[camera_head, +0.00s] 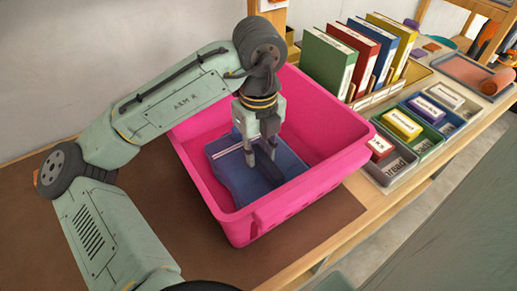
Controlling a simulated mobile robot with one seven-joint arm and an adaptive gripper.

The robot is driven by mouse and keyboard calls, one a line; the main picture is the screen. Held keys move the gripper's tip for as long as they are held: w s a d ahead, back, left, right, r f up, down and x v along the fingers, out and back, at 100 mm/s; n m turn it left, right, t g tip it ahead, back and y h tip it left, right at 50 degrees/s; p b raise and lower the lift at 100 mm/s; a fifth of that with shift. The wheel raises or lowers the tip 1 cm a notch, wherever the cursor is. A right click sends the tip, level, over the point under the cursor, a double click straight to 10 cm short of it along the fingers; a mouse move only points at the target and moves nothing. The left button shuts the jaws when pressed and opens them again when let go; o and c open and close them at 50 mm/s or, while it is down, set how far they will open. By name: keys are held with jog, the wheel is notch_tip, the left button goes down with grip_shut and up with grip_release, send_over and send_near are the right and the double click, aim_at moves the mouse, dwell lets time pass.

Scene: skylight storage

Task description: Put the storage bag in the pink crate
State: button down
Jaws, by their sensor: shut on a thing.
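The pink crate (331,164) stands on the brown mat of the worktop, in the middle of the view. The storage bag (231,176) is dark blue with a pale stripe and a darker strip or handle on its right part. The bag is inside the crate's walls, seen from above; I cannot tell whether it touches the crate floor. My gripper (261,163) points down into the crate and is shut on the bag. The fingertips are partly lost against the dark bag.
Upright green, red, blue and yellow binders (327,62) stand behind the crate to the right. Small trays with boxes (402,124) lie right of the crate. The brown mat (325,216) is clear in front.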

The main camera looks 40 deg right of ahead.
jog(key=c, duration=1.3)
grip_release()
jog(key=shift+r+p, duration=4.4)
jog(key=shift+r, duration=0.1)
jog(key=shift+r, duration=0.1)
notch_tip(320, 180, up, 12)
